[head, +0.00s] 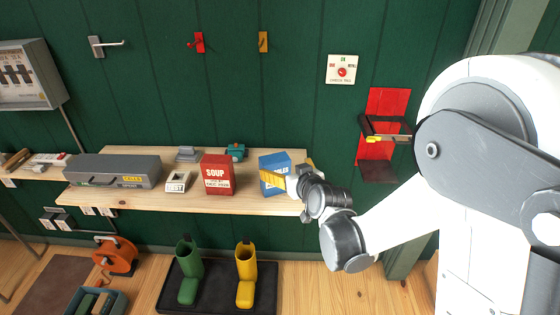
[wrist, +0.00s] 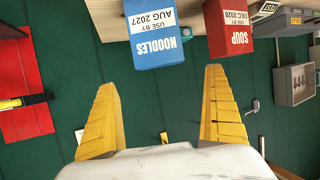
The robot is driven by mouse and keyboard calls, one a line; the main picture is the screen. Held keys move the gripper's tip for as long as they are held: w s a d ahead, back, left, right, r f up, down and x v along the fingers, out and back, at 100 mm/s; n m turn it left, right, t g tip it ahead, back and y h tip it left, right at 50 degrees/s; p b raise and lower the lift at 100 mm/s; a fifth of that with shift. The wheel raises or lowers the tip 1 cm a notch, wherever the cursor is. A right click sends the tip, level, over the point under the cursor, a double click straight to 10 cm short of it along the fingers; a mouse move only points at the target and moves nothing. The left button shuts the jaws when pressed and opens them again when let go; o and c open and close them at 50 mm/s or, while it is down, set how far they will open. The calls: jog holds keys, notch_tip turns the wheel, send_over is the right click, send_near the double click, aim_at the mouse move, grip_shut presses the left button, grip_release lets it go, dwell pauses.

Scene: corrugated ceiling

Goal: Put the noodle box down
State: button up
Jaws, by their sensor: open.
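The noodle box (head: 270,172) is blue with a white label and stands upright on the wooden shelf (head: 240,203), toward its right end. The wrist view is upside down and shows the box (wrist: 153,35) with "NOODLES, USE BY AUG 2027" on it. My gripper (head: 291,179) is at the right of the box in the head view, its yellow finger covering part of it. In the wrist view my gripper (wrist: 160,78) has its two yellow fingers wide apart, with nothing between them. The box lies just beyond the fingertips.
A red soup box (head: 217,175) stands left of the noodle box with a gap between. A white date sign (head: 178,182), a grey case (head: 112,171) and a small teal item (head: 235,151) share the shelf. A red wall holder (head: 375,150) is on the right. Boots stand below.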

jog(key=s+d+r+m+g+h, duration=0.1)
jog(key=s+d+r, duration=0.25)
jog(key=s, duration=0.25)
jog(key=s+d+r+m+g+h, duration=0.1)
jog(key=s+d+r+g, duration=0.15)
jog(key=s+d, duration=0.3)
jog(key=s+d+m+g+h, duration=0.1)
jog(key=s+d, duration=0.3)
jog(key=s, duration=0.5)
jog(key=s+d+m+g+h, duration=0.1)
jog(key=s+d, duration=0.3)
jog(key=s, duration=0.5)
jog(key=shift+s+d+h, duration=0.15)
jog(key=shift+h, duration=0.35)
